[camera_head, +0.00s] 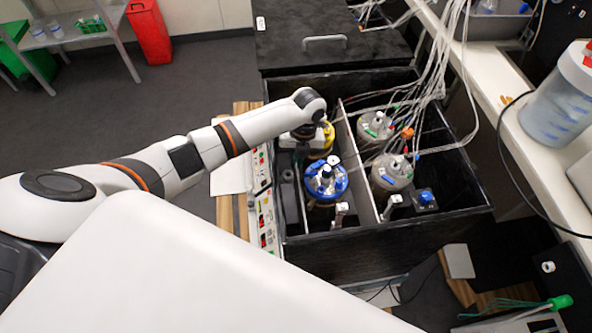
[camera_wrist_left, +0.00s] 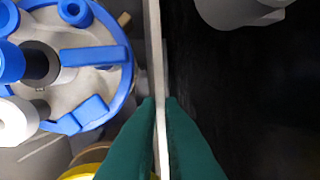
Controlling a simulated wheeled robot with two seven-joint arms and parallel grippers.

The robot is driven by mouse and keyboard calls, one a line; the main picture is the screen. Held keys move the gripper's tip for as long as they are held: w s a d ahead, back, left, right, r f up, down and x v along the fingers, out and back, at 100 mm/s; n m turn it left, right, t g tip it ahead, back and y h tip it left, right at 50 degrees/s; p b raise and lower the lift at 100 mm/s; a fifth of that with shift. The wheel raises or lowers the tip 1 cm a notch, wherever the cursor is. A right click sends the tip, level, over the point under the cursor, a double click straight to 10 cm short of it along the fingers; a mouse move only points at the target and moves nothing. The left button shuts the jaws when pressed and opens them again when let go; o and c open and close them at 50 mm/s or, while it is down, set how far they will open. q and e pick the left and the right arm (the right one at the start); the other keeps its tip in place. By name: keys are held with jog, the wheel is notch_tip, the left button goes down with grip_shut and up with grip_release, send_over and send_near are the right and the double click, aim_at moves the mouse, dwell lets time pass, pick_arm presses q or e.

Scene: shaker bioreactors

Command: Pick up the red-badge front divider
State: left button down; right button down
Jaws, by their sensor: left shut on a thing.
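A thin, pale divider plate (camera_wrist_left: 154,50) stands on edge in the left wrist view, running from the top edge down between my fingertips. My left gripper (camera_wrist_left: 161,115) has green fingertips closed on it from both sides. In the head view a thin divider (camera_head: 299,198) stands left of the blue-lidded vessel, in line with my left gripper (camera_head: 301,138), whose fingertips are hidden under my wrist. No red badge can be made out on the plate. My right gripper is not in view.
The blue-lidded vessel (camera_head: 326,182) is close beside the plate, with a yellow-lidded one (camera_head: 328,136) behind. Another divider (camera_head: 361,165) separates these from two grey-topped vessels (camera_head: 391,172) with many tubes (camera_head: 437,75). The dark box wall (camera_head: 375,239) surrounds them.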

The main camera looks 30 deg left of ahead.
pick_arm(q)
jog(key=shift+r, duration=0.2)
notch_tip(320, 180, up, 30)
jog(key=p, duration=0.5)
jog(key=shift+f, duration=0.25)
dwell(0.4)
